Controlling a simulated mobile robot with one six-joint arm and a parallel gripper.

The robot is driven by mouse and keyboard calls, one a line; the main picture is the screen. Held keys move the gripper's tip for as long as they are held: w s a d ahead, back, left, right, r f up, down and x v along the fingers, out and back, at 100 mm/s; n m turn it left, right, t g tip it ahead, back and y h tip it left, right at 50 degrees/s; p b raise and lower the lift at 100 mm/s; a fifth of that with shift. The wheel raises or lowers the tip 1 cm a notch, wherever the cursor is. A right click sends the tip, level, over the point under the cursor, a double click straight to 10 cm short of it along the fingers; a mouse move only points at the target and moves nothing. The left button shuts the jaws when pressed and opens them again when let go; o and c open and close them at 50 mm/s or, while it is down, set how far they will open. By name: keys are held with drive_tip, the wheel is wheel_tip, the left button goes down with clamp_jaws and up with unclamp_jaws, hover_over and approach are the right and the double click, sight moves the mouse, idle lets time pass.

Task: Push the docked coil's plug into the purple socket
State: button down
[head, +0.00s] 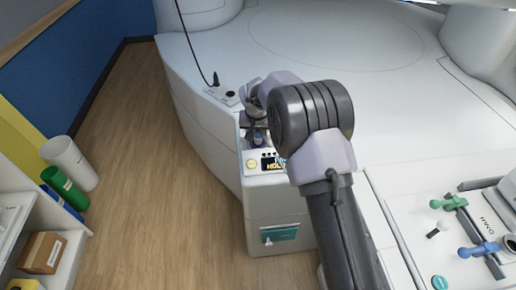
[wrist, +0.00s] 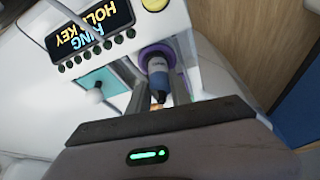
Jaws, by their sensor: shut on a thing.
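The plug (wrist: 158,78) is a blue-grey cylinder with a dark tapered tail. Its front end meets the purple socket (wrist: 154,53), a purple ring on the white panel; I cannot tell how deep it sits. My gripper (wrist: 158,92) is shut on the plug, with one finger on each side. The coil itself I cannot make out.
A display (wrist: 88,22) reading "RING HOLD KEY" and a row of buttons lie beside the socket. A white knob (wrist: 95,96) on a teal patch is close to my gripper. A black plug on a cable (head: 215,79) stands behind. A lever console (head: 470,232) is right.

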idle(0.3)
drive_tip(key=c, duration=1.1)
unclamp_jaws()
drive_tip(key=p+v, duration=0.4)
drive_tip(key=v, duration=1.3)
drive_tip(key=shift+s+p, duration=0.15)
drive_tip(key=shift+p, duration=0.15)
drive_tip(key=shift+r, duration=0.15)
drive_tip(key=s+d+r+m+y+b, duration=0.1)
drive_tip(key=s+d+r, duration=0.4)
drive_tip(key=s, duration=0.3)
drive_tip(key=s+d+r+m+b, duration=0.1)
drive_tip(key=s+d+r+m, duration=0.1)
drive_tip(key=s+d+r, duration=0.55)
drive_tip(key=s+f+b, duration=0.1)
drive_tip(key=s+f, duration=0.1)
drive_tip(key=s, duration=0.7)
drive_tip(key=s+f+m+t+y, duration=0.1)
drive_tip(key=s+f, duration=0.1)
drive_tip(key=s, duration=0.8)
drive_tip(key=shift+d+f+b, duration=0.35)
